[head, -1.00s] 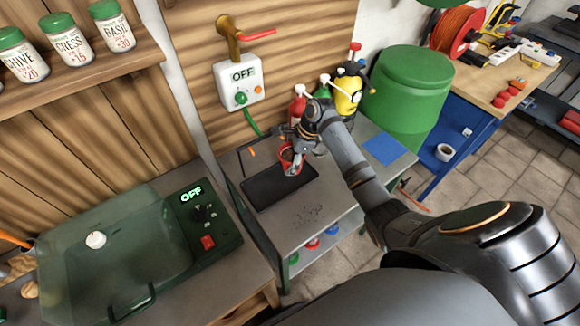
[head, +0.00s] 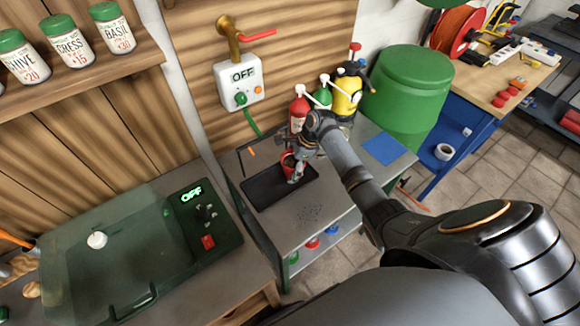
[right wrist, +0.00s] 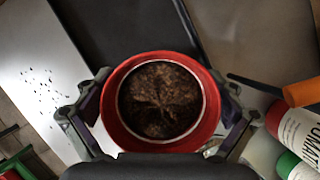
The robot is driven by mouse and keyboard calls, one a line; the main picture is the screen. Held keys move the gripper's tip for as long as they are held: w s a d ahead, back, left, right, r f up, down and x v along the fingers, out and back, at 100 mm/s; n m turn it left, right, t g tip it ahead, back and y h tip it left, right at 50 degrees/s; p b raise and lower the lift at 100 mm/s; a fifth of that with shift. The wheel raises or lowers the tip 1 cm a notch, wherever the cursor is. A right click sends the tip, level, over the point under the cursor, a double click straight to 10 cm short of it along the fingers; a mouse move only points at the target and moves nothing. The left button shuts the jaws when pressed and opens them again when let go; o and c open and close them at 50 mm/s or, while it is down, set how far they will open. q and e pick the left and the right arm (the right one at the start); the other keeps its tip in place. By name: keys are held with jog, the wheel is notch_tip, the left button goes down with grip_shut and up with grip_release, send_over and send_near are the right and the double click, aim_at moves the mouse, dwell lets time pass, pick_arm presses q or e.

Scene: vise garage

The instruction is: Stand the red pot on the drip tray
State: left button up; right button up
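The red pot (head: 287,165), filled with dark soil, is at the far right part of the black drip tray (head: 262,190) in the head view. My right gripper (head: 292,170) has its fingers on it. In the right wrist view the red pot (right wrist: 113,125) sits between the two fingers (right wrist: 162,105), which press on opposite sides of it. The drip tray (right wrist: 125,25) shows behind the pot there. The pot looks roughly upright; its base is hidden, so I cannot tell whether it touches the tray. My left gripper is not in view.
Red, green and yellow bottles (head: 347,95) stand close behind my right gripper. A blue mat (head: 384,149) lies right on the grey bench (head: 335,205). Dark crumbs (head: 309,214) lie in front of the tray. A tap (head: 232,38) and OFF box (head: 240,85) are on the wall.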

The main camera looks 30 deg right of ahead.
dwell(0.3)
jog(key=v, duration=1.2)
jog(key=shift+b, duration=0.3)
